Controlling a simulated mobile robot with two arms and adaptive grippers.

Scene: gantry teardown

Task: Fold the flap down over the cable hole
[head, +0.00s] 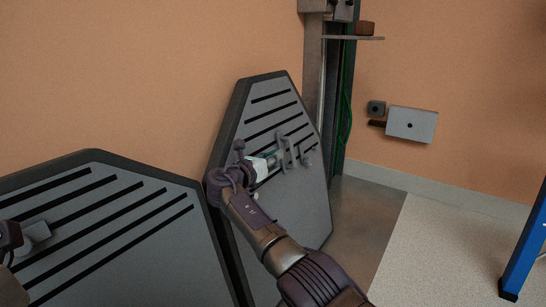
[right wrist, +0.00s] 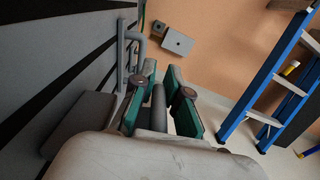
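A pale grey plate (head: 411,124) with a small dark dot in its middle is on the orange wall at right. A dark square piece (head: 376,107) with a round mark and a short dark bar (head: 377,124) sit just left of it. I cannot tell which of these is the flap or the hole. The plate also shows in the right wrist view (right wrist: 177,43). My right gripper (head: 273,160) is by a grey handle (head: 284,148) on the leaning panel. Its green-padded fingers (right wrist: 160,68) are apart, with a grey rod between. My left gripper (head: 8,240) is mostly cut off.
Two dark-edged grey slotted panels, left (head: 140,245) and middle (head: 305,205), lean near the wall. A metal column (head: 313,90) with a small shelf (head: 355,38) and green cable stands behind. A blue ladder (head: 525,250) is at right. Floor (head: 440,250) between is clear.

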